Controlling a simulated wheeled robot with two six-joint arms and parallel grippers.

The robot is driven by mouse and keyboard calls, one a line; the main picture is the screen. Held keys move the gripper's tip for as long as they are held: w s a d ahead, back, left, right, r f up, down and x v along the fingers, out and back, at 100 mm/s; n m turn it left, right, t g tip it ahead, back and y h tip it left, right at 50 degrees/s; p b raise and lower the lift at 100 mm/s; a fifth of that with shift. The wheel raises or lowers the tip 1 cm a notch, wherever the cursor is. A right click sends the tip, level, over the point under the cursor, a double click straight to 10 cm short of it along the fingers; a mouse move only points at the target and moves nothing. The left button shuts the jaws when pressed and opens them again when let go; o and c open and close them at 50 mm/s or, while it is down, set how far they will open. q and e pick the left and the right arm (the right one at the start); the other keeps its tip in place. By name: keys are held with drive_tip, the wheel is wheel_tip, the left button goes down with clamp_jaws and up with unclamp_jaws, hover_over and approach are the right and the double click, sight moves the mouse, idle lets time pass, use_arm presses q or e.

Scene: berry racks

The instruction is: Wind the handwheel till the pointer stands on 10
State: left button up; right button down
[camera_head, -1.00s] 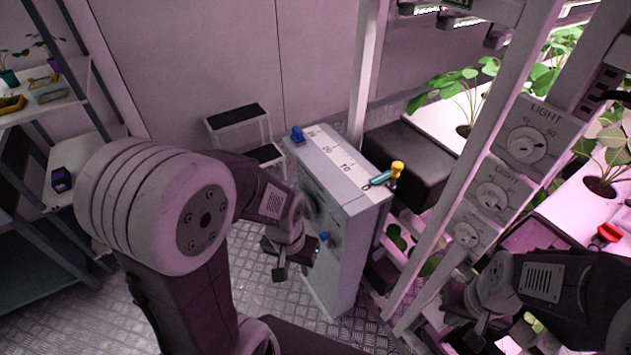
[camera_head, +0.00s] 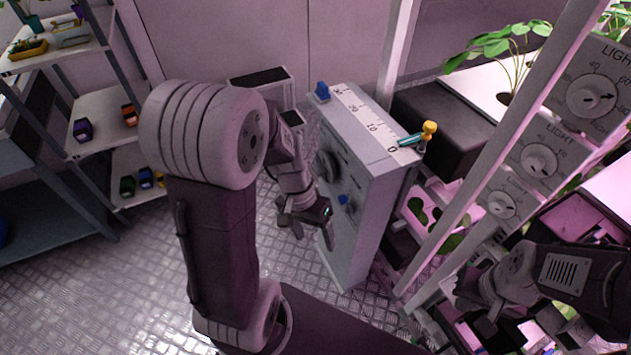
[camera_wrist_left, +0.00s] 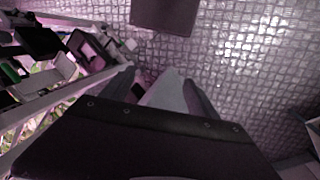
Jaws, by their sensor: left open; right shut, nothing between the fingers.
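The handwheel (camera_head: 327,166) is a dark round part on the left side face of a tall grey cabinet (camera_head: 365,225); its details are hard to make out. A blue knob (camera_head: 343,199) sits on the same face, lower and nearer. On the cabinet's top runs a white scale (camera_head: 362,113) numbered from 0 at the near end to 30 at the far end. A blue block (camera_head: 322,91), seemingly the pointer, stands beside the 30 end. My left gripper (camera_head: 308,228) is open and apart from the handwheel, left of the cabinet. My right gripper (camera_head: 466,291) is shut and empty.
Teal and yellow-handled tools (camera_head: 428,132) stand at the scale's 0 end. A plant rack with LIGHT dials (camera_head: 538,160) stands on the right. A shelf (camera_head: 100,110) with small coloured things is at the left. The metal floor (camera_head: 150,270) between is clear.

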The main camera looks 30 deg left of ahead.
use_arm(q)
wheel_tip(320, 180, down, 8)
drive_tip(key=w+h+b, duration=0.3)
drive_tip(key=b, duration=0.1)
drive_tip(key=m+t+h+b, duration=0.5)
drive_tip(key=m+t+b, duration=0.2)
drive_tip(key=t+b, duration=0.95)
approach(314, 170)
drive_tip(key=shift+g, duration=0.95)
drive_tip(key=b+x, duration=0.1)
drive_tip(key=x, duration=0.1)
drive_tip(key=r+b+x, duration=0.1)
drive_tip(key=x, duration=0.2)
drive_tip(key=b+x, duration=0.1)
drive_tip(key=x, duration=0.2)
drive_tip(key=shift+w+a+r, duration=0.15)
drive_tip(key=shift+w+a, duration=0.05)
drive_tip(key=shift+w+d+r, duration=0.1)
drive_tip(key=shift+w+d, duration=0.2)
drive_tip(key=shift+w, duration=0.05)
drive_tip(key=c, duration=1.4)
use_arm(e)
wheel_tip(314, 170, down, 28)
